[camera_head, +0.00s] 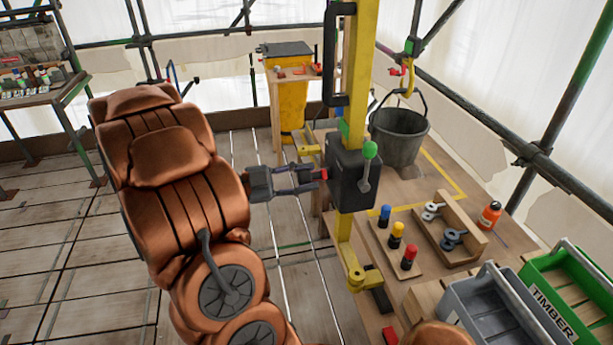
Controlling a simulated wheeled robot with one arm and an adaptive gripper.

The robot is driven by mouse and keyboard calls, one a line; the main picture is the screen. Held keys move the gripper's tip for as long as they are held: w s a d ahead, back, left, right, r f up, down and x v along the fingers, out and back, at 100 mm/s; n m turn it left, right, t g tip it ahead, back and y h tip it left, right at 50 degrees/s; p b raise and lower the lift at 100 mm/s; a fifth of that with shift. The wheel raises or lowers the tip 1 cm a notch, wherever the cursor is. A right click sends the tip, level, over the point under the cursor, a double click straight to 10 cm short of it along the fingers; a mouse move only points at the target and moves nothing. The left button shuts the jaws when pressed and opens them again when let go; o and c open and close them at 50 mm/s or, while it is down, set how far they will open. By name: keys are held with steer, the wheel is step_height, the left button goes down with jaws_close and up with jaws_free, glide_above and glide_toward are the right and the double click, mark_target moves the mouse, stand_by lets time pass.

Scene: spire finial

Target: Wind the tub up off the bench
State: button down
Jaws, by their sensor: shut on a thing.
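The tub (398,137) is a dark grey bucket at the back of the wooden bench (440,185), by a yellow marked outline. Its raised bail meets a hook (407,78) hanging from above. I cannot tell whether its base touches the bench. A black winch box (352,180) sits on a yellow post (359,70). A grey lever with a green knob (370,149) stands on its right face. My gripper (318,178) reaches from the left to the box's left side. It is shut on a small red-ended part (323,174) there; its fingertips are partly hard to make out.
A yellow bin (292,105) stands behind. Floor at left is clear.

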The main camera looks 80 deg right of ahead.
steer(key=c, duration=1.2)
jaws_free()
steer(key=shift+w, duration=0.1)
steer(key=shift+o, duration=0.7)
steer(key=shift+w, duration=0.15)
steer(key=shift+o, duration=1.4)
steer(key=v, duration=1.1)
steer(key=shift+w+a, duration=0.2)
steer(key=shift+w, duration=0.15)
steer(key=shift+f, duration=0.1)
